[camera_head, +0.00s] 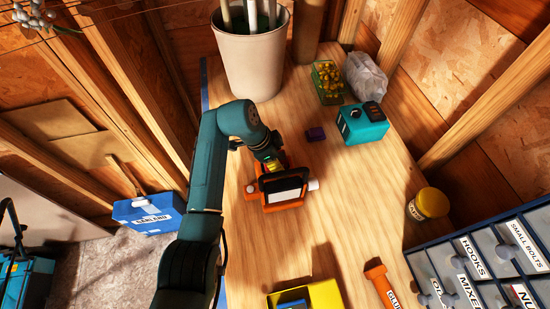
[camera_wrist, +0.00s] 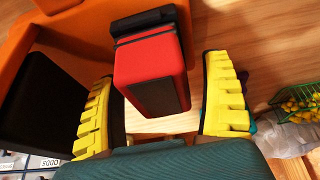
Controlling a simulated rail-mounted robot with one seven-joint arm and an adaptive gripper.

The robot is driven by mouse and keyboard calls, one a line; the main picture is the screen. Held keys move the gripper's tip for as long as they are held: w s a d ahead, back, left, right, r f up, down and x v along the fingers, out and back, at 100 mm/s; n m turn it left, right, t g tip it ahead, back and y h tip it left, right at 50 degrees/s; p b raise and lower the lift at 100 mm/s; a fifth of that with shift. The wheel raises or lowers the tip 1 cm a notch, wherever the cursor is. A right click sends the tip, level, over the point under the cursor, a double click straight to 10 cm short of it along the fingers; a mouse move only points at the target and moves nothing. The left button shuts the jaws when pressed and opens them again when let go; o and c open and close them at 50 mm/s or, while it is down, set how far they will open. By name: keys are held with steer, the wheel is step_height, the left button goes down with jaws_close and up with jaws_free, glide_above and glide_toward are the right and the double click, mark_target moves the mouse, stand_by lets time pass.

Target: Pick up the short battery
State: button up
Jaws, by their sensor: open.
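My gripper (camera_wrist: 163,108) is open, with one yellow ribbed finger on each side of a red block with a dark face and a black end. This block (camera_wrist: 152,68) looks like a battery. Gaps show on both sides, so the fingers appear apart from it. An orange body with a black part (camera_wrist: 72,38) lies beside and behind the block. In the head view my gripper (camera_head: 273,166) is down at the orange and black device (camera_head: 284,199) on the bench and hides most of the red block. I cannot tell whether the block is seated in the device.
The wooden bench (camera_head: 262,245) is clear around the device. Behind stand a purple block (camera_head: 315,134), a teal box (camera_head: 362,129), a green basket (camera_head: 327,82) and a white bucket (camera_head: 252,65).

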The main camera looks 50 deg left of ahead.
steer(key=shift+f, duration=0.2)
steer(key=c, duration=1.4)
steer(key=shift+o, duration=0.2)
steer(key=shift+r, duration=0.1)
